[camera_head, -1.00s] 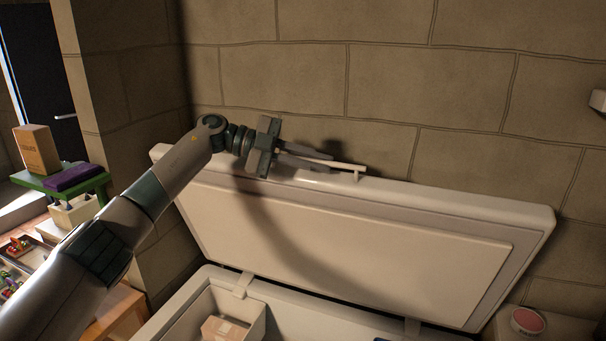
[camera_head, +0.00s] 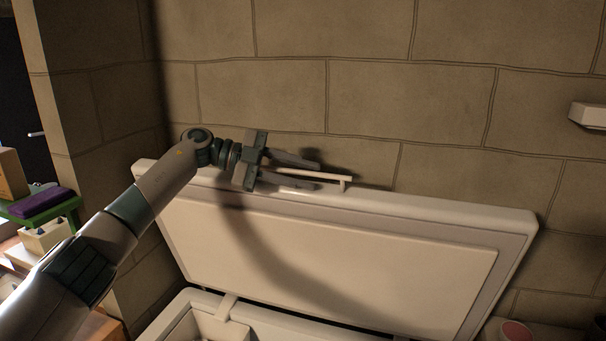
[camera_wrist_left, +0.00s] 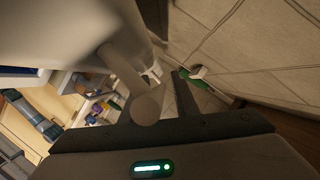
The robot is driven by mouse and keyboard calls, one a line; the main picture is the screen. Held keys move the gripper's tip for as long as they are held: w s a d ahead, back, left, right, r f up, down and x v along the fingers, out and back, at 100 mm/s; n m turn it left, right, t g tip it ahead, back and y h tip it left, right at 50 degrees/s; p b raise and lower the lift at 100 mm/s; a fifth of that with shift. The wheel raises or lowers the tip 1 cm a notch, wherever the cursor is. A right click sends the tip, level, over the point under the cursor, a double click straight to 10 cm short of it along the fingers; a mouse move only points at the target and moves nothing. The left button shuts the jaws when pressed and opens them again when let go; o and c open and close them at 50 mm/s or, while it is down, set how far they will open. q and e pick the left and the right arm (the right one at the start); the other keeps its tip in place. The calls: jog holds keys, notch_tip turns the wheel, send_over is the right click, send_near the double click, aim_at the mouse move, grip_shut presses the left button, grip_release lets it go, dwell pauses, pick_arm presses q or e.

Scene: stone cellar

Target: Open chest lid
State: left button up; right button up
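The white chest lid (camera_head: 330,262) stands raised and leans back near the stone wall, its inner panel facing me. A light bar handle (camera_head: 315,176) shows at the lid's top edge. My left gripper (camera_head: 316,174) is at this handle, its two fingers apart, with the bar's near end between or just beside them; I cannot tell whether they touch it. In the left wrist view the pale handle bar (camera_wrist_left: 128,78) passes close in front of the fingers. The chest body (camera_head: 180,318) is open below, mostly cut off by the frame's bottom. My right gripper is out of view.
The stone wall (camera_head: 400,100) is close behind the lid. A white wall fixture (camera_head: 588,114) sticks out at the right. At the left, a green stand (camera_head: 68,205) bears a purple item (camera_head: 42,202) and a brown box (camera_head: 12,174).

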pick_arm(q)
jog(key=shift+a, duration=0.1)
jog(key=shift+a+r+b, duration=0.1)
jog(key=shift+a+b, duration=0.3)
jog(key=shift+a, duration=0.15)
jog(key=b+v, duration=0.5)
jog(key=v, duration=1.1)
jog(key=shift+a, duration=0.1)
